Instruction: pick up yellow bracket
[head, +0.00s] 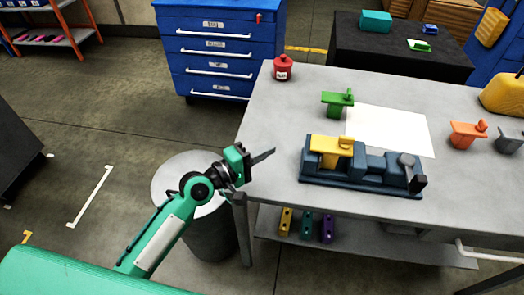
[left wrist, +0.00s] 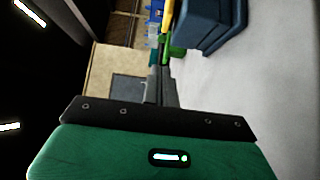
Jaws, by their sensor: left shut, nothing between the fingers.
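The yellow bracket (head: 326,148) sits on the left part of a dark blue jig (head: 358,180) on the grey table. In the left wrist view a small piece of the yellow bracket (left wrist: 168,14) shows at the top, beside the dark blue jig (left wrist: 212,24). My left gripper (head: 272,152) is shut and empty at the table's left edge, left of the jig and apart from the bracket. Its shut fingers (left wrist: 163,75) point up the left wrist view. My right gripper is not in view.
A green bracket (head: 337,103) and a white sheet (head: 390,130) lie behind the jig. A red canister (head: 283,68) stands at the back left corner. An orange bracket (head: 467,134) and a grey one (head: 509,139) are at right. The table's front left is clear.

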